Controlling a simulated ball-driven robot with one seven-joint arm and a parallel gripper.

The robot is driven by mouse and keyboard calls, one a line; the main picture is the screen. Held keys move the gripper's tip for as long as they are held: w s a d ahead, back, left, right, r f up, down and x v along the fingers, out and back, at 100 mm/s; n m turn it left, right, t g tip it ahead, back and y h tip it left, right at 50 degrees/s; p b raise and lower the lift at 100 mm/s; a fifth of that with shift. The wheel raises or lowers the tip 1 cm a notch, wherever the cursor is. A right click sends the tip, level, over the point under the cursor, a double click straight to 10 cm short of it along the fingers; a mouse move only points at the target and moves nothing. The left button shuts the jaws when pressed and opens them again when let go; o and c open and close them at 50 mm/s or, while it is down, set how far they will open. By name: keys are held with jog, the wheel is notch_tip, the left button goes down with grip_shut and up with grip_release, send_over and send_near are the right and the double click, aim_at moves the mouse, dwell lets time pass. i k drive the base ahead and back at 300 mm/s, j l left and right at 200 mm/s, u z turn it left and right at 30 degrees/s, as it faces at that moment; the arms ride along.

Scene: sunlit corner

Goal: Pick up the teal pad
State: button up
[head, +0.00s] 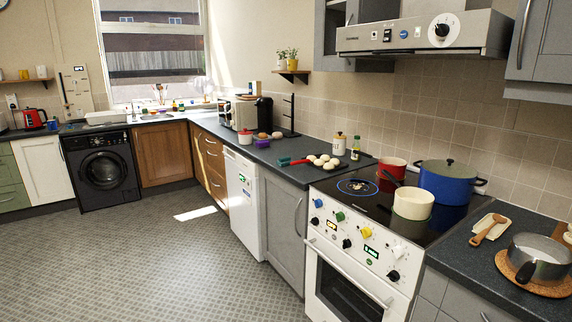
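A small teal item (284,161), which looks like the teal pad, lies on the dark counter (262,155) left of the hob. It is small in the head view, so its exact shape is hard to tell. A dark red handle-like piece (299,162) is just right of it; I cannot tell whether they touch. My gripper is not in view.
Right of the teal item, several pale round items (323,161) sit close together. The stove (352,240) holds a red pot (391,170), a cream pot (412,203) and a blue pot (449,180). The tiled floor (150,265) is clear.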

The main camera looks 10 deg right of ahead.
aim_at(284, 161)
jog(key=i+j+z, duration=0.4)
jog(key=i+j, duration=0.9)
